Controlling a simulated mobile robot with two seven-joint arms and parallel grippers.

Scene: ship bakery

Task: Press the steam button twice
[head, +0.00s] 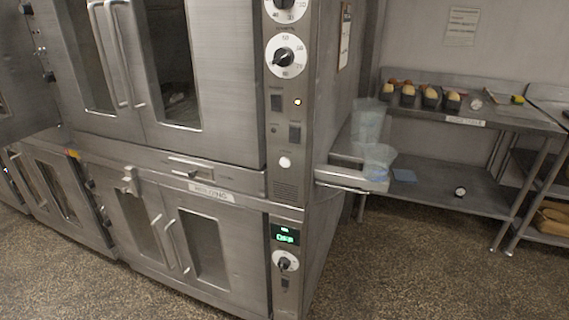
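A tall stainless oven (215,60) fills the left and middle of the head view, with a control panel (286,190) down its right edge. The labels are too small to read, so I cannot tell which control is the steam button. White dials (285,56) sit higher up. Neither of my grippers shows in this view, and nothing visible touches the panel.
A lower oven (205,235) has a green-lit display (285,236) and a dial (286,261). A small side shelf (350,178) holding a clear container (379,156) juts out right of the panel. A steel table (500,118) with loaf tins stands behind. Speckled floor (400,280) is clear in front.

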